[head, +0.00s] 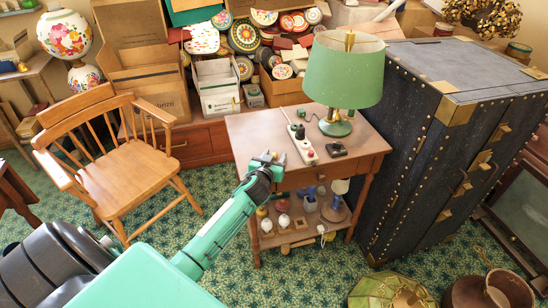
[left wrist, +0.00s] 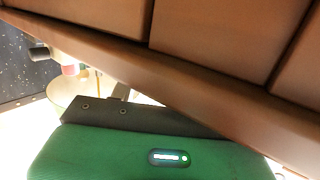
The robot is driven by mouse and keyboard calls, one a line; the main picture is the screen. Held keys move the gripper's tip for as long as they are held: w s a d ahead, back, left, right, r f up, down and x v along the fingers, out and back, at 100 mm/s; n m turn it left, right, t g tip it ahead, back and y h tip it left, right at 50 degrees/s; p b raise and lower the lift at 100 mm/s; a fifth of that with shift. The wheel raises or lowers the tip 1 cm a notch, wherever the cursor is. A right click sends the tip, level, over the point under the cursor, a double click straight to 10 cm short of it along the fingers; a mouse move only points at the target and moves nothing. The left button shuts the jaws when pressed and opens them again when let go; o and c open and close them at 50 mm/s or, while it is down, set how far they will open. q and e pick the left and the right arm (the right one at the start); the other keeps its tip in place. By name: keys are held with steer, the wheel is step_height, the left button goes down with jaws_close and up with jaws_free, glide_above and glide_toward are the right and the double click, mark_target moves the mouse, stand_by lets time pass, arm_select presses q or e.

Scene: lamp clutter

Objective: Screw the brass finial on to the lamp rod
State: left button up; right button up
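The lamp (head: 343,76) with a green shade stands upright at the back of the small wooden table (head: 250,128). A brass-coloured piece (head: 349,40) shows at the top of the shade. I cannot tell whether it is the finial or the rod end. No separate finial can be made out. My left gripper (head: 268,157) is at the table's front left edge, well below and left of the lamp top. Its fingertips are too small to read, and I see nothing clearly held. The left wrist view shows its green housing (left wrist: 150,155) close beneath brown wood. My right gripper is not in view.
A white power strip (head: 302,144) and a small black object (head: 336,150) lie on the table. Lamps and small items fill its lower shelf. A dark trunk (head: 460,120) stands close on the right, a wooden chair (head: 125,165) on the left. Boxes and tins crowd the back.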

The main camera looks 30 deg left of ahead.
arm_select(q)
jaws_close()
